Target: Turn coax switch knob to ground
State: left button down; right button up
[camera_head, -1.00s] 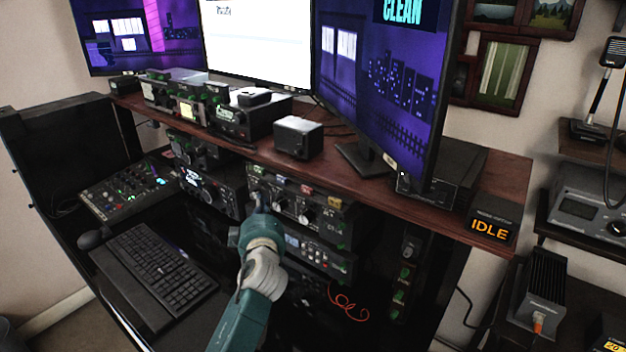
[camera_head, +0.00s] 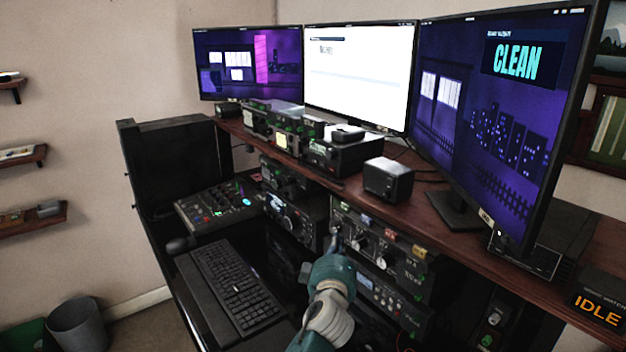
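My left gripper (camera_head: 338,241) reaches from the bottom of the head view to the left part of a black tuner unit (camera_head: 402,258) under the desk shelf. Its fingertips are small, dark and at or very near the unit's front face; I cannot tell contact, or whether they are open or shut. The unit's face has a silver knob (camera_head: 380,262) and another light knob (camera_head: 358,243) to the right of the fingers. Coloured tags run along its top edge. No label reads clearly, so I cannot tell which knob is the coax switch. My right gripper is not in view.
The wooden shelf (camera_head: 455,235) overhangs the units and carries radios, a small black box (camera_head: 387,180) and monitors. Another unit (camera_head: 378,292) sits below the tuner. A keyboard (camera_head: 235,285) lies to the left. A display at right (camera_head: 598,309) reads IDLE.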

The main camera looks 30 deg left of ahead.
aim_at(291, 180)
jog(key=j, duration=1.8)
